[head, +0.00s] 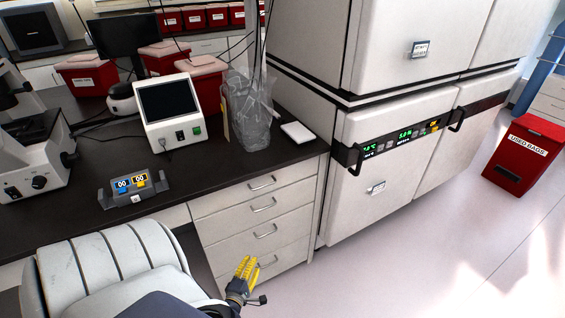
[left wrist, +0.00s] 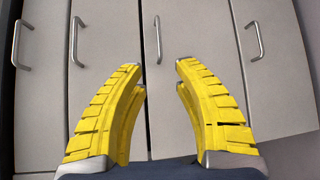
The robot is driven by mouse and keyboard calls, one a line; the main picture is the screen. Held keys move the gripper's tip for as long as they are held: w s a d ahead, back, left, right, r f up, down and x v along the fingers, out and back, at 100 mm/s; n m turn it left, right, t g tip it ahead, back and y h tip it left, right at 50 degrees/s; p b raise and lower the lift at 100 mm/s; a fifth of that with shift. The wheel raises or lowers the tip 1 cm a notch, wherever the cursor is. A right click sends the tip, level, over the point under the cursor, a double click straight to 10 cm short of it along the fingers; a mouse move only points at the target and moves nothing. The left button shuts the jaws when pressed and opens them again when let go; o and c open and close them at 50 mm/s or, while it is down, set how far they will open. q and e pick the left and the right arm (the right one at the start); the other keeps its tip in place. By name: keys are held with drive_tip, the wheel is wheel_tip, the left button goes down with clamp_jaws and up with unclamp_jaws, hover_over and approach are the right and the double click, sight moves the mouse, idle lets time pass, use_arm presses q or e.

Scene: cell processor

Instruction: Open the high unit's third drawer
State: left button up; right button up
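The drawer unit has a light grey front with several stacked drawers under the dark counter. Its third drawer (head: 225,243) looks closed, with a curved metal bar handle (head: 265,231). My left gripper (head: 246,262), with yellow fingers, is low in front of the unit. In the left wrist view the unit appears turned sideways, and the left gripper (left wrist: 161,72) is open and empty. One handle (left wrist: 158,38), apparently the third drawer's, lies ahead between the fingertips, apart from them. All drawers appear shut. My right gripper is not in view.
The dark counter (head: 235,165) overhangs the drawers and holds a white device (head: 168,110), a plastic bag (head: 248,112) and a small display box (head: 134,187). Large white cabinets (head: 395,165) stand to the right. A red bin (head: 522,160) is far right. The floor before the drawers is clear.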

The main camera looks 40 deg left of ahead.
sight(267, 234)
use_arm(q)
drive_tip(key=x, duration=1.7)
drive_tip(key=shift+w+a, duration=0.1)
drive_tip(key=shift+w, duration=0.05)
clamp_jaws()
drive_tip(key=shift+r, duration=0.1)
